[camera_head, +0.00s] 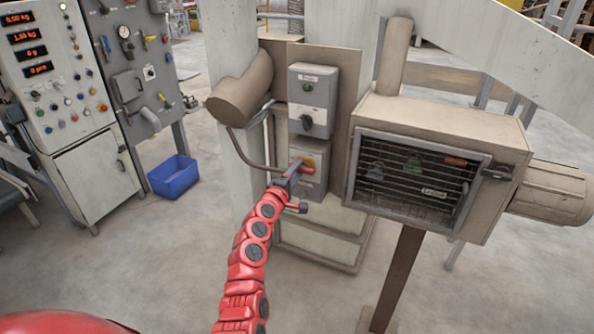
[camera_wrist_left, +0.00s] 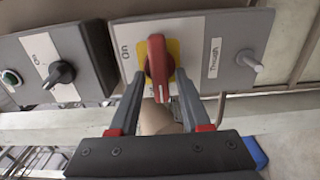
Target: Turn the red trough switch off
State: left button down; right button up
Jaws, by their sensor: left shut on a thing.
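The red trough switch (camera_head: 308,166) is a red rotary handle on a yellow plate, on the lower grey box (camera_head: 309,190) at the machine's front. In the left wrist view the red handle (camera_wrist_left: 158,60) stands upright, its white mark at the lower end. An "On" label lies to its left and a "Trough" label to its right. My left gripper (camera_head: 291,176) is at the switch, with one finger on each side of the handle, shut on it. In the left wrist view the gripper (camera_wrist_left: 159,84) shows from behind. My right gripper is not in view.
An upper grey box (camera_head: 320,98) with a green light and black knob sits just above. A caged metal housing (camera_head: 436,130) stands close on the right. A control cabinet (camera_head: 60,90) and a blue bin (camera_head: 173,177) stand at left, with open floor in front.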

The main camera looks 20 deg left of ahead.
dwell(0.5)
pick_arm(q)
jog(key=c, duration=0.7)
grip_release()
jog(key=s+b, duration=0.3)
jog(key=s, duration=1.4)
jog(key=shift+s, duration=0.2)
jog(key=shift+f, duration=0.1)
